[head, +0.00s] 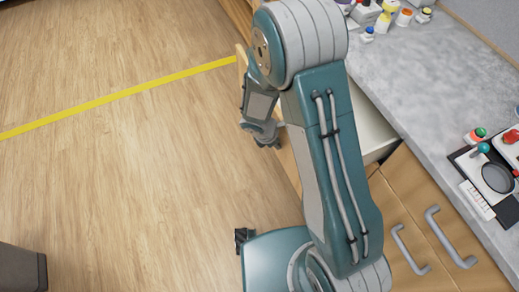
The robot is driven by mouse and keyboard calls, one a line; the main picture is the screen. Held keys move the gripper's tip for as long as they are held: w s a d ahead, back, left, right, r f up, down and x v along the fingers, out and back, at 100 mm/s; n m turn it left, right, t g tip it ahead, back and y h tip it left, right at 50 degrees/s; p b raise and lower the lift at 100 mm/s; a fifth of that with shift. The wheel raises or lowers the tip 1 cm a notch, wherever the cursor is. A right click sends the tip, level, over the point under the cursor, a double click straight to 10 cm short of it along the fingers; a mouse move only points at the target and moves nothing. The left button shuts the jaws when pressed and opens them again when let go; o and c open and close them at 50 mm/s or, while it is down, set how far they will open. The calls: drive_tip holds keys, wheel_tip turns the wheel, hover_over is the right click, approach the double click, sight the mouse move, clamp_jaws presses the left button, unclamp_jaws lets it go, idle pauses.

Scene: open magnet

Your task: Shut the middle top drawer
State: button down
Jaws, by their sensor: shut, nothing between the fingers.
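An open drawer (372,130) with a pale interior sticks out from the wooden cabinet below the grey counter. My arm crosses over it and hides most of it. A strip of its wooden front (289,163) shows left of my arm. My gripper (267,142) is on the outer, floor side of this front and points down. It is shut and empty. I cannot tell whether it touches the front. The drawer's handle is not visible.
The grey counter (420,85) holds bottles (384,20) at the back and a tray with small items (492,175) at right. Cabinet doors with grey handles (449,236) are below. The wooden floor (130,170) at left is open, crossed by a yellow line (120,97).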

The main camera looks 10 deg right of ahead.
drive_tip(key=w+d, duration=0.2)
drive_tip(key=d, duration=0.5)
drive_tip(key=w+d, duration=0.2)
drive_tip(key=d, duration=0.5)
drive_tip(key=w+d, duration=0.2)
drive_tip(key=d, duration=0.4)
drive_tip(key=shift+w+d, duration=0.35)
drive_tip(key=shift+d, duration=0.05)
